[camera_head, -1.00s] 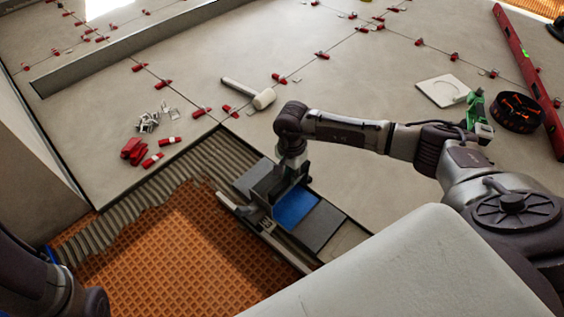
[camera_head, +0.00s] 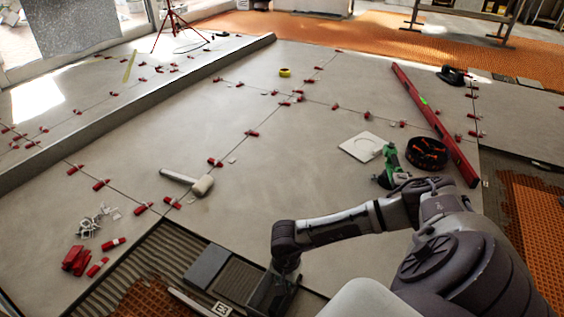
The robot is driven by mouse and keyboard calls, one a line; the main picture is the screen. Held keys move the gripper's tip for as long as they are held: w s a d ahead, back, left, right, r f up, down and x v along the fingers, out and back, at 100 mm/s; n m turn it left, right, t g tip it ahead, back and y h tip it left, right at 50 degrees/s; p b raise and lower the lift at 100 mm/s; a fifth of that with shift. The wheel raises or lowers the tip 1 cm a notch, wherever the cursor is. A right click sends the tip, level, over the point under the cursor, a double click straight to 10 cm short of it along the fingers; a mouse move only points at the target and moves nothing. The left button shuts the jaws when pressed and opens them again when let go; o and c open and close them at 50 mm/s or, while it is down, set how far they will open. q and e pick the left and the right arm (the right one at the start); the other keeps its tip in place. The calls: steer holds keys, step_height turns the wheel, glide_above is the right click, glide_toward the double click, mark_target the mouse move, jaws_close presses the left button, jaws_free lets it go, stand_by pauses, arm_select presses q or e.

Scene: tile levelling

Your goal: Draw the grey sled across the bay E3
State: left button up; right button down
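The grey sled (camera_head: 262,298) is a dark grey box-like piece at the bottom edge of the head view, partly cut off by the frame. My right gripper (camera_head: 284,268) points down at its top from the end of my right arm. Its fingers are hidden, so I cannot tell whether they are shut on the sled. A dark ribbed strip (camera_head: 236,281) lies left of the sled, beside a flat grey plate (camera_head: 206,265). A metal rail with a white tag (camera_head: 222,309), seemingly marked E3, runs along the near side. My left gripper is out of view.
A white-headed mallet (camera_head: 202,186) lies on the laid tiles behind the bay. Red wedges (camera_head: 76,260) and pale clips (camera_head: 95,220) lie at left. A green tool (camera_head: 390,165), a black round tray (camera_head: 427,152) and a long red level (camera_head: 435,122) lie at right.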

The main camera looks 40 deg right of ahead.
steer(key=c, duration=1)
jaws_free()
step_height(320, 180, up, 12)
